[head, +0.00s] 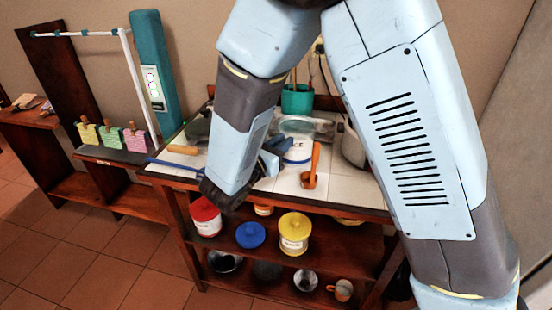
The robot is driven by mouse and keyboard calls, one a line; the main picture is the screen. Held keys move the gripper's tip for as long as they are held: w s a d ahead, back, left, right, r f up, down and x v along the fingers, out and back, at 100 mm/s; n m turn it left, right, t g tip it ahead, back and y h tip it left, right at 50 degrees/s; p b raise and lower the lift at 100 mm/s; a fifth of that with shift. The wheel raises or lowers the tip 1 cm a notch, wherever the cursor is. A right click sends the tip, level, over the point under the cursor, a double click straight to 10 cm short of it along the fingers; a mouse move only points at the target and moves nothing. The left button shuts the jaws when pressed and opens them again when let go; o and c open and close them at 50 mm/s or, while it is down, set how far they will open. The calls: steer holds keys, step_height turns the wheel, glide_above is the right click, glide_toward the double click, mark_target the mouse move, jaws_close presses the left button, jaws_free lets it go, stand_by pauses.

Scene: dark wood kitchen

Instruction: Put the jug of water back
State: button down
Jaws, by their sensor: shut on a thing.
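My gripper (219,197) is partly in view at the lower end of my arm, a dark shape at the front edge of the white-tiled counter (344,190). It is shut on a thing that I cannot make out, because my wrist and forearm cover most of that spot. No jug of water can be clearly told in this view. A clear, glassy shape (297,125) shows behind the white canister lettered "ICE" (298,152), just right of my forearm; I cannot tell what it is.
Floor at left is clear.

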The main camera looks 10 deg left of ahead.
steer(key=w+f, duration=0.1)
steer(key=f, duration=0.1)
steer(key=w+a+f, duration=0.1)
steer(key=w+f, duration=0.1)
steer(key=shift+w+a+f, duration=0.2)
steer(key=shift+w+f, duration=0.2)
steer(key=shift+f, duration=1.5)
steer(key=shift+f, duration=0.1)
steer(key=c, duration=1.1)
jaws_free()
steer(key=v, duration=1.2)
